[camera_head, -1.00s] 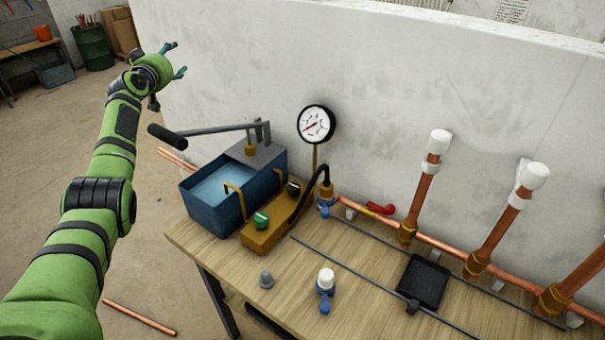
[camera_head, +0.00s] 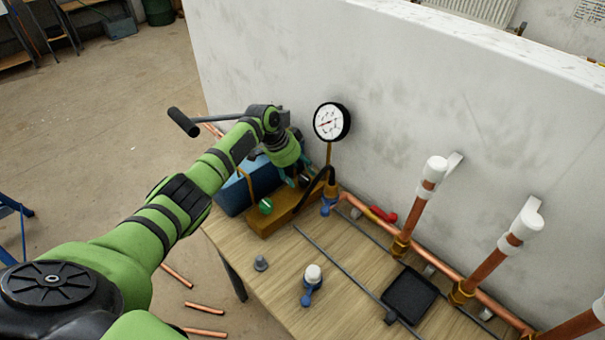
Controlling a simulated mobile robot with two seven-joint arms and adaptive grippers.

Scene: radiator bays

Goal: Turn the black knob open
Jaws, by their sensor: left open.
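The black knob (camera_head: 305,181) sits on the back end of the brass valve block (camera_head: 272,223), mostly hidden by my left gripper. A green knob (camera_head: 265,206) is on the front end of the same block. My left gripper (camera_head: 299,177) is open and points down at the black knob, its teal fingers close around or beside it. I cannot tell whether they touch it. My right gripper is out of view.
The blue pump tank (camera_head: 233,195) and its lever handle (camera_head: 184,122) are beside and behind my left arm. A black hose (camera_head: 318,190) and a pressure gauge (camera_head: 331,122) stand just right of the gripper. Copper pipes run along the white wall (camera_head: 400,110).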

